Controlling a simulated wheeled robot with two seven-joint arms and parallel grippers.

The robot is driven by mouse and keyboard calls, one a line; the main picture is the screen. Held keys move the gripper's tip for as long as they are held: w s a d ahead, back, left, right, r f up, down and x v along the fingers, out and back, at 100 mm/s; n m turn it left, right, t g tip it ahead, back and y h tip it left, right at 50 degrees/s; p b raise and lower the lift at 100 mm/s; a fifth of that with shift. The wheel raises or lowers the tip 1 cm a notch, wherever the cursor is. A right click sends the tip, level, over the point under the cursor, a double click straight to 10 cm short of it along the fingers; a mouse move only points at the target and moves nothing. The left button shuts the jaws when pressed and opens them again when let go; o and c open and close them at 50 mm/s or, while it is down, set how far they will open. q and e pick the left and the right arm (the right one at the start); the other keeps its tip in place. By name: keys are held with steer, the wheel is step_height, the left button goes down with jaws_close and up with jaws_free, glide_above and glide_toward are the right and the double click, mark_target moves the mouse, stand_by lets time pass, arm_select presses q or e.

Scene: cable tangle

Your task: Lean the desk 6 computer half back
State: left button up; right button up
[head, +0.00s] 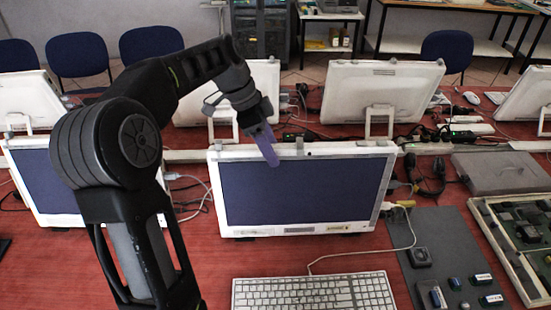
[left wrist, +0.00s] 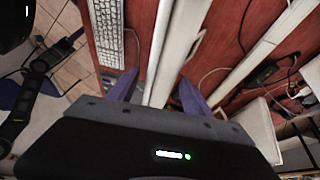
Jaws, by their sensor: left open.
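The white all-in-one computer (head: 305,190) with a dark screen stands in the middle of the red desk, nearly upright. I see no desk number on it. My left gripper (head: 265,142) is at its top edge, left of the middle, with one purple finger in front of the screen. In the left wrist view, the two purple fingers of the gripper (left wrist: 159,80) are spread apart. The computer's white top edge (left wrist: 160,50) runs between them. Whether either finger touches it I cannot tell. My right gripper is in neither view.
A white keyboard (head: 313,291) lies in front of the computer. A grey mat (head: 440,245) with small parts and a tray of boards (head: 515,240) are at right. Another computer (head: 40,180) stands at left. More computers and cables are behind.

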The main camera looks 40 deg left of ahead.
arm_select(q)
steer(key=x, duration=0.3)
steer(key=shift+f, duration=0.1)
steer(key=shift+c, duration=0.2)
jaws_close()
stand_by(0.4)
stand_by(0.8)
